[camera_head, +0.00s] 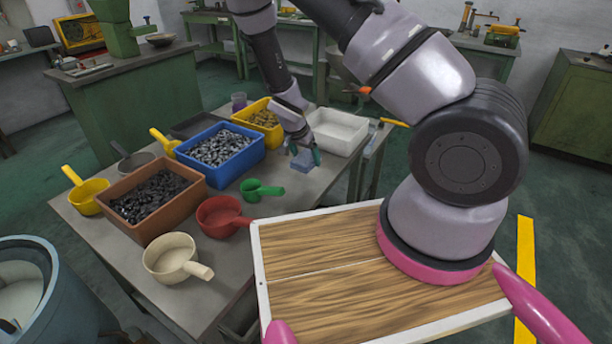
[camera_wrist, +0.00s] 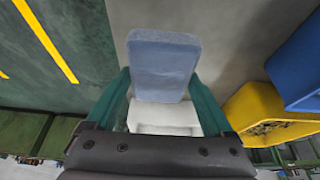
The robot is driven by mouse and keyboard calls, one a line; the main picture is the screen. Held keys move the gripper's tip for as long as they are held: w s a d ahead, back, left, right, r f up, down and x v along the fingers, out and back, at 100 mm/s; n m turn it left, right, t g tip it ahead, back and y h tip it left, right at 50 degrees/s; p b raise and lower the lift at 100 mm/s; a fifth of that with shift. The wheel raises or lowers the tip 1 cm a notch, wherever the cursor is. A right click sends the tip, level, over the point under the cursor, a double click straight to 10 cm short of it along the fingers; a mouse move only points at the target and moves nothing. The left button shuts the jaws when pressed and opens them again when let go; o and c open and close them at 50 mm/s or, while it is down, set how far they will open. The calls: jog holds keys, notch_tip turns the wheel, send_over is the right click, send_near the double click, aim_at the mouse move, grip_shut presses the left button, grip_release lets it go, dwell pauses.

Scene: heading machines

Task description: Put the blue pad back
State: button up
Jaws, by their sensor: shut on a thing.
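The blue pad (camera_head: 302,161) is a small light-blue block between the fingers of my gripper (camera_head: 304,155). In the wrist view the pad (camera_wrist: 163,65) stands out between the two green fingers (camera_wrist: 160,100), which are shut on it. In the head view my gripper is at the right side of the grey table (camera_head: 310,190), in front of the white bin (camera_head: 338,132). I cannot tell whether the pad touches the table. The white bin also shows behind the pad in the wrist view (camera_wrist: 163,117), partly hidden by it.
A blue bin (camera_head: 218,152), a yellow bin (camera_head: 262,120) and a brown bin (camera_head: 155,198) hold small parts. A green scoop (camera_head: 262,190), a red scoop (camera_head: 222,216) and a cream scoop (camera_head: 175,258) lie near the front. A wooden-topped tray (camera_head: 330,268) is close to me.

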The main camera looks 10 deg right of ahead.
aim_at(308, 178)
jog(key=shift+f, duration=3.2)
jog(key=o, duration=1.3)
jog(key=shift+f, duration=0.1)
jog(key=shift+o, duration=0.2)
